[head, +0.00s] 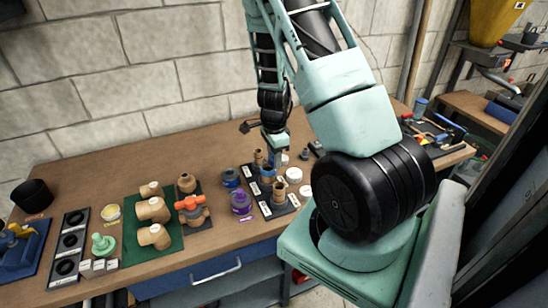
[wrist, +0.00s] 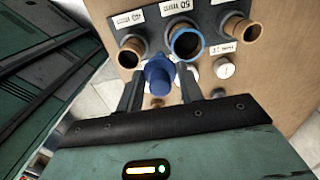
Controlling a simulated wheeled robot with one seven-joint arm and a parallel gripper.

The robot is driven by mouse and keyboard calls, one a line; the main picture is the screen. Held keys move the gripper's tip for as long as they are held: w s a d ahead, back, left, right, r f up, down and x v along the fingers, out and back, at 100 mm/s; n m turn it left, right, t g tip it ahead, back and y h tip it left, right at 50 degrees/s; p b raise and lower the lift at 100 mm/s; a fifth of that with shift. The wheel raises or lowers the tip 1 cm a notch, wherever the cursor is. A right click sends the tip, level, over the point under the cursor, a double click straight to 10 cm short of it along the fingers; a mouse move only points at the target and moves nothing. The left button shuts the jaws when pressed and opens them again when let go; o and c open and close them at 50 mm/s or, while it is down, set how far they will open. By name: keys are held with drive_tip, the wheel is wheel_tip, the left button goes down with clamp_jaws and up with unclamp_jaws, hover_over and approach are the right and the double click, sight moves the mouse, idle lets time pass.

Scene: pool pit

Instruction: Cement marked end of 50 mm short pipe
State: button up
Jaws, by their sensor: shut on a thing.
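My gripper (head: 275,152) is over the dark pipe rack on the bench. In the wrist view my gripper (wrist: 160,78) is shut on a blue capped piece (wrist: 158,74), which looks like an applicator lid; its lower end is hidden. The 50 mm short pipe (wrist: 187,43) is a brown tube with a blue band at its open end, beside a "50 mm" label. It stands upright in the rack (head: 283,209), just beyond the held piece, and also shows in the head view (head: 267,173). I cannot tell whether the held piece touches it.
Brown pipes stand either side: one by the "40 mm" label (wrist: 131,50), another at right (wrist: 238,28). White caps (head: 294,175) sit on the rack's right. A blue can (head: 230,178) and purple can (head: 241,201) stand left. Fittings on a green mat (head: 152,249) are further left.

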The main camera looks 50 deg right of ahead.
drive_tip(key=shift+r+p, duration=2.05)
drive_tip(key=shift+r, duration=0.6)
